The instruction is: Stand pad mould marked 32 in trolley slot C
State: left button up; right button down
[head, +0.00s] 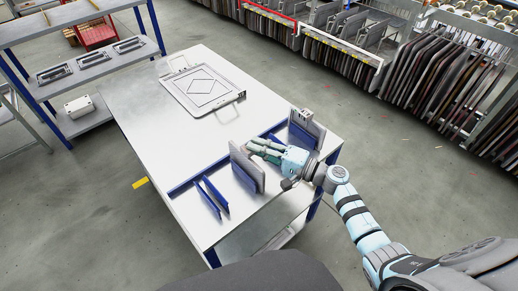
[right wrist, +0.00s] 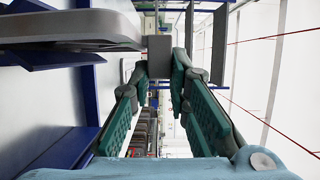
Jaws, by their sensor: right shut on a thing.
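A grey pad mould (head: 246,166) stands upright among the blue dividers at the front of the steel-topped table. My right gripper (head: 256,151) reaches it from the right and is shut on it. In the right wrist view the teal-padded fingers (right wrist: 159,80) close on a small grey block (right wrist: 159,52) at the edge of the grey mould plate (right wrist: 70,28). Whether the mould's lower edge rests in a slot is unclear. No number on it and no slot letter is legible. My left gripper is in neither view.
Blue dividers (head: 211,196) stand left of the mould. Another grey piece (head: 308,124) stands by the right-hand divider. A flat frame with a diamond outline (head: 201,88) lies on the table (head: 140,125). Racks of plates (head: 435,75) stand at right, a shelf (head: 95,70) at left.

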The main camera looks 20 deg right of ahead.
jog(key=c, duration=1.4)
grip_release()
jog(key=shift+c, duration=0.2)
jog(key=v, duration=1.2)
